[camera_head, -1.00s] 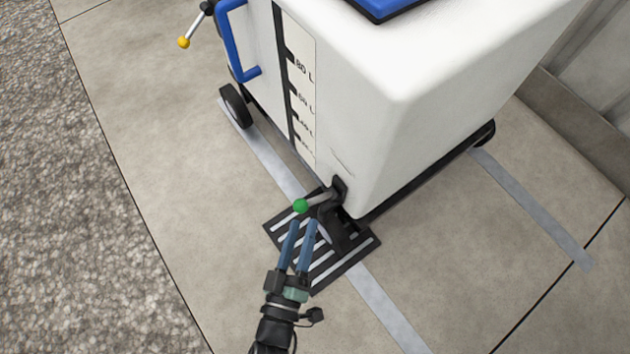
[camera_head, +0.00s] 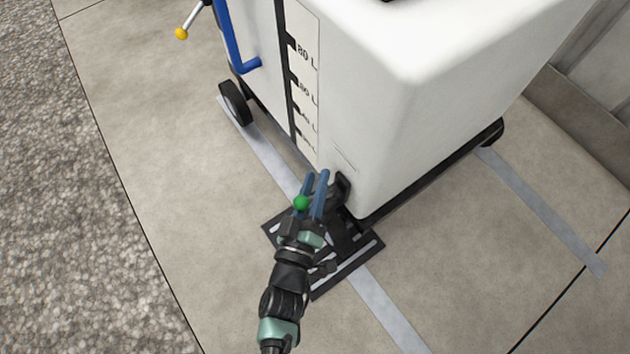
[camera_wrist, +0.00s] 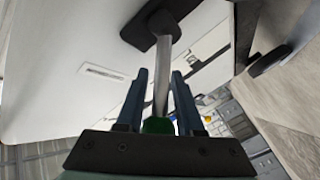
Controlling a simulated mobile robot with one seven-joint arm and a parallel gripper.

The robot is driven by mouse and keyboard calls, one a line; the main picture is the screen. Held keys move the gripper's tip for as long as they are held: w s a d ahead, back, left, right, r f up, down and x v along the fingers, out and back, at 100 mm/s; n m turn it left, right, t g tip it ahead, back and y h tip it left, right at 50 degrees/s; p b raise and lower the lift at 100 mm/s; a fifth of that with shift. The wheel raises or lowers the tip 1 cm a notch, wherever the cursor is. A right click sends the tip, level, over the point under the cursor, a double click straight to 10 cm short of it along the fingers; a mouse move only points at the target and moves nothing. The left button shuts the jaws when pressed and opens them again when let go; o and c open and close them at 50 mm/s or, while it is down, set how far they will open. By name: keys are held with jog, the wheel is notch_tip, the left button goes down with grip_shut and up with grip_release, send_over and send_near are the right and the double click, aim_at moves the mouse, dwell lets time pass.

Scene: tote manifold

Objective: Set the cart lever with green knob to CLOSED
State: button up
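The green knob (camera_head: 301,203) is on a short lever at the lower front corner of the white cart (camera_head: 375,130). In the wrist view the grey lever rod (camera_wrist: 163,72) runs from a black mount (camera_wrist: 165,23) down to the green knob (camera_wrist: 158,126). My gripper (camera_head: 316,178) is open, with its blue fingers on either side of the knob and rod. In the wrist view the fingers (camera_wrist: 158,80) show gaps to the rod. In the head view the fingers hide most of the rod.
A black drain grate (camera_head: 350,270) lies on the floor below the lever. A second lever with a yellow knob (camera_head: 181,34) and a blue handle (camera_head: 238,50) are at the cart's upper left. A black wheel (camera_head: 235,103) stands below them. The floor on the left is clear.

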jog(key=c, duration=0.5)
jog(key=shift+a+r, duration=0.15)
jog(key=shift+a, duration=0.05)
dwell(0.9)
